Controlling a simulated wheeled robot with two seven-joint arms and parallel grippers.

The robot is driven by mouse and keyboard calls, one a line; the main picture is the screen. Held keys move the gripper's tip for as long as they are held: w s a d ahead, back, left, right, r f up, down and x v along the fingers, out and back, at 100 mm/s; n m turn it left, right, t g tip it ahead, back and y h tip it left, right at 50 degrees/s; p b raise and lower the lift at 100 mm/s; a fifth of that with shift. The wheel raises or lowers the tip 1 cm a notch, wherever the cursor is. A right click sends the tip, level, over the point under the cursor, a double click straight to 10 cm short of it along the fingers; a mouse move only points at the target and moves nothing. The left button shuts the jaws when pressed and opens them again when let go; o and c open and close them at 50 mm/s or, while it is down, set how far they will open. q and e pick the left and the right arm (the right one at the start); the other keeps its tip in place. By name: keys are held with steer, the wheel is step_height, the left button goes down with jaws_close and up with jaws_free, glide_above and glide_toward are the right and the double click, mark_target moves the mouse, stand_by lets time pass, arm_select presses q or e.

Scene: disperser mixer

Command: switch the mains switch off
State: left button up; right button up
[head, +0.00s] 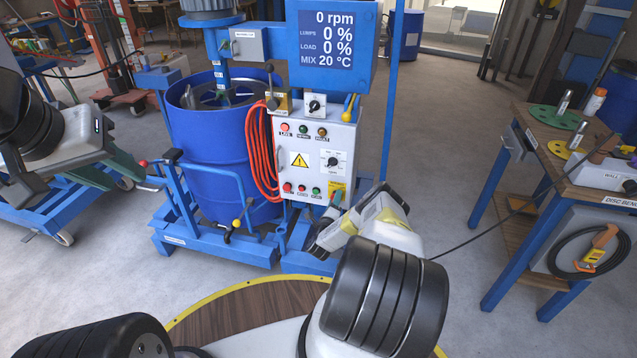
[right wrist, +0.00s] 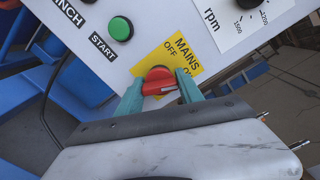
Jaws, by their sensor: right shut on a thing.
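The control box (head: 312,158) stands in front of the blue mixer in the head view. Its yellow mains plate (head: 337,188) is at the lower right corner. In the right wrist view the red mains switch (right wrist: 158,80) sits on the yellow plate, which reads MAINS, OFF and a partly hidden ON. My right gripper (right wrist: 159,93) is shut on the switch, a teal finger on each side; which mark the handle points to is unclear. In the head view that gripper (head: 334,214) is at the box's lower right. My left gripper (head: 110,172) is away at the left, its fingers apart and empty.
Green START button (right wrist: 120,29) and a speed dial plate (right wrist: 240,18) are near my right fingers. A red hose (head: 262,155) hangs on the box's left. The display (head: 335,45) reads 0 rpm. The disc bench (head: 590,185) stands right, with clear floor between.

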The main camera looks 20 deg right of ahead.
steer(key=n, duration=0.7)
steer(key=shift+n, duration=0.3)
steer(key=n, duration=0.6)
steer(key=shift+n, duration=0.3)
steer(key=o, duration=1.4)
steer(key=v, duration=0.7)
steer(key=shift+s+a, duration=0.25)
steer(key=shift+s, duration=0.1)
